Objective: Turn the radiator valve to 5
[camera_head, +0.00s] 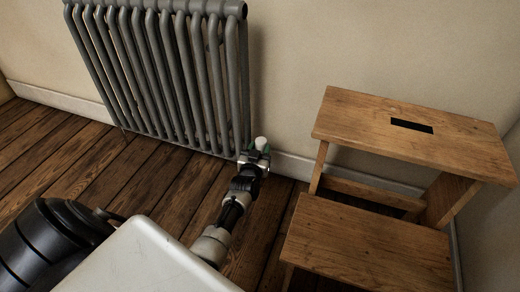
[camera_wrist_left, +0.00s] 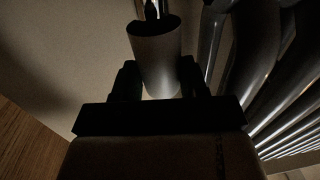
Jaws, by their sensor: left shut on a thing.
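The grey radiator (camera_head: 165,75) stands against the wall at the upper left of the head view. The radiator valve has a pale knob (camera_head: 262,143) at the radiator's lower right corner, just above the floor. In the left wrist view the valve knob (camera_wrist_left: 156,58) is a light cylinder with a dark pointer-like shape at its far end. My left gripper (camera_head: 254,158) is shut on the knob; in the wrist view its two dark fingers (camera_wrist_left: 156,82) sit on either side of it. I cannot read any number on the knob. My right gripper is not in view.
A wooden step stool (camera_head: 370,245) stands close to the right of my left arm. The radiator's tubes (camera_wrist_left: 268,65) are close beside the gripper in the wrist view. Plank floor (camera_head: 130,180) lies open to the left.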

